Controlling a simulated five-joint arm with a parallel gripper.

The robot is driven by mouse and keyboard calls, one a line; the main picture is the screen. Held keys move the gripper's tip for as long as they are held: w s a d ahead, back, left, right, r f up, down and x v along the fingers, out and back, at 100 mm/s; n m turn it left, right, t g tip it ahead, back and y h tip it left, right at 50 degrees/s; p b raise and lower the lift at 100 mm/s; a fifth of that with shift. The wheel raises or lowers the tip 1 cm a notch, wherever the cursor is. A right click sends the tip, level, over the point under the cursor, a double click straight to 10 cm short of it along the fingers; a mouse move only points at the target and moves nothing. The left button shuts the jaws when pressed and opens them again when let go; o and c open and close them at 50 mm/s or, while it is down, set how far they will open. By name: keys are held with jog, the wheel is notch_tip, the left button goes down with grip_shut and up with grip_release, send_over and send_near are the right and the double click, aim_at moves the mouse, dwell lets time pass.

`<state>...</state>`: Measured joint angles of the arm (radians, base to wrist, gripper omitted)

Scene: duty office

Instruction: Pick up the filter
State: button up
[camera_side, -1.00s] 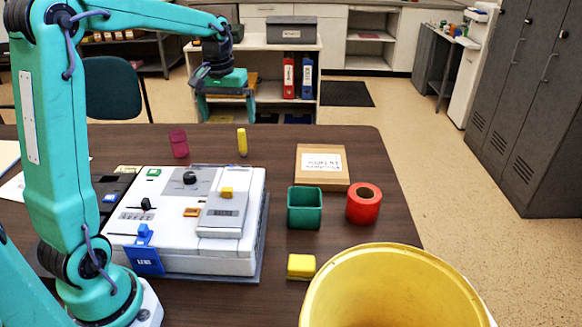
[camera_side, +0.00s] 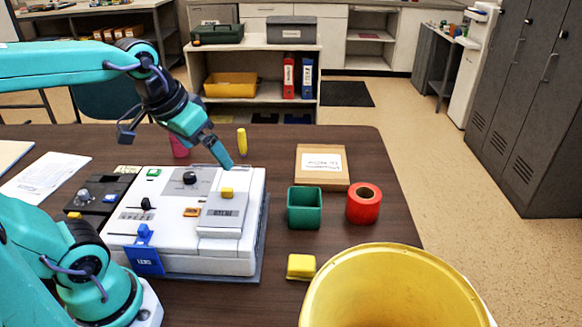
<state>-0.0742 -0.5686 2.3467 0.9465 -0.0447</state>
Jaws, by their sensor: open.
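No label marks out the filter. The red hollow cylinder (camera_side: 364,205) standing at the right of the table looks most like one, but I cannot be sure. My gripper (camera_side: 219,152) is open and tilted down to the right. It appears over the back of the white device (camera_side: 188,266), behind the grey module (camera_side: 221,212) with a yellow button, and well left of the red cylinder. One teal finger shows clearly. The other is not clear, and nothing is seen between them. The gripper partly covers the magenta piece (camera_side: 179,148).
A green square cup (camera_side: 304,210) stands beside the red cylinder. A cardboard box (camera_side: 322,180) lies behind them. A yellow block (camera_side: 301,266) and a large yellow bin (camera_side: 390,290) are in front. A yellow stick (camera_side: 242,142) stands near the back edge. The table right of the device is partly clear.

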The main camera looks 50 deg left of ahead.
jog(key=shift+m+t, duration=0.4)
jog(key=shift+m, duration=0.3)
jog(key=s, duration=0.1)
jog(key=s+d+f, duration=0.1)
jog(key=s+d, duration=0.1)
jog(key=shift+s+f, duration=0.35)
jog(key=shift+f, duration=0.05)
jog(key=c, duration=0.8)
jog(key=shift+o, duration=0.2)
jog(key=w+a+f+n+g, duration=0.1)
jog(key=w+a+n+g, duration=0.1)
jog(key=w+a, duration=0.4)
jog(key=w+a+f+n+g, duration=0.1)
jog(key=w+a+n, duration=0.25)
jog(key=w, duration=0.45)
jog(key=w+a+f+n+g, duration=0.1)
jog(key=w+a+f, duration=0.1)
jog(key=a+f, duration=0.2)
jog(key=w+a+f+n, duration=0.1)
jog(key=w+a+f, duration=0.2)
jog(key=a+f, duration=0.2)
jog(key=w+a+f+n+g, duration=0.1)
jog(key=w+a+f, duration=0.1)
jog(key=a+f, duration=0.2)
jog(key=shift+w+a+f+n+g, duration=0.3)
jog(key=shift+w+a+n, duration=0.05)
jog(key=shift+w+a, duration=0.05)
jog(key=shift+a+f, duration=0.25)
jog(key=shift+f, duration=0.05)
